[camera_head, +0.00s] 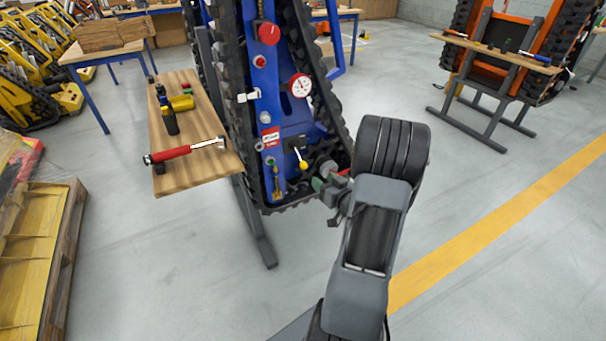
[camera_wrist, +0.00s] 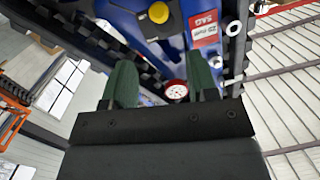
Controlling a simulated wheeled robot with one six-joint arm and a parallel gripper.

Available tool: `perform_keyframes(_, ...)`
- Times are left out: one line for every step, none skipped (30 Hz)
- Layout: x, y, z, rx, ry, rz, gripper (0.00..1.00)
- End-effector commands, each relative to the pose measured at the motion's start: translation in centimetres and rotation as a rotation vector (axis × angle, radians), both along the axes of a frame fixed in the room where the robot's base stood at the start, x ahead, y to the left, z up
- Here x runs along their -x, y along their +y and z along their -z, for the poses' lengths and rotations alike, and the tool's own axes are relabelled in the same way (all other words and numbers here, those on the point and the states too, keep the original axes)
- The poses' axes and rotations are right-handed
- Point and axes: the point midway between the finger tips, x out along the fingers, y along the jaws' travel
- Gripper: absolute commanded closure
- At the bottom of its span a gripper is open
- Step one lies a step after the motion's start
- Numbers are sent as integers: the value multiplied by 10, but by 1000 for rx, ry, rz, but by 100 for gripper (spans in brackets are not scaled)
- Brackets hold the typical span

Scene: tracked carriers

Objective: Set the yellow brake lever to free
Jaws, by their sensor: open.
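My gripper (camera_head: 328,187) is close to the carrier's lower right edge, to the right of and slightly below the lever. In the wrist view its two green fingers (camera_wrist: 162,80) stand apart with nothing held between them. The gripper and the lever look apart. I cannot read the lever's position marks.
A red and white label (camera_head: 270,136), a dial gauge (camera_head: 300,85) and a red knob (camera_head: 269,34) are on the same blue face. Black tracks frame it. A wooden shelf (camera_head: 215,165) with tools stands left. Open floor lies right, before an orange carrier (camera_head: 508,30).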

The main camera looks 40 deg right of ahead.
Motion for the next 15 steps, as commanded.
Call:
perform_keyframes(5,-3,10,-21,-27,-7,47)
perform_keyframes(8,-3,12,-30,-45,-12,47)
perform_keyframes(10,-4,13,-41,-62,-19,47)
perform_keyframes(11,-4,14,-49,-73,-24,47)
perform_keyframes(11,-4,15,-54,-83,-27,47)
perform_keyframes(10,-4,15,-60,-91,-30,47)
perform_keyframes(8,-4,16,-63,-97,-33,47)
perform_keyframes(6,-4,16,-65,-100,-35,47)
perform_keyframes(0,-4,16,-65,-103,-39,47)
perform_keyframes(-4,-4,16,-65,-104,-38,47)
perform_keyframes(-9,-3,15,-65,-104,-38,47)
perform_keyframes(-16,-3,15,-65,-105,-40,47)
perform_keyframes(-22,-3,15,-65,-105,-39,47)
perform_keyframes(-28,-3,15,-65,-104,-40,47)
perform_keyframes(-36,-3,15,-65,-104,-39,47)
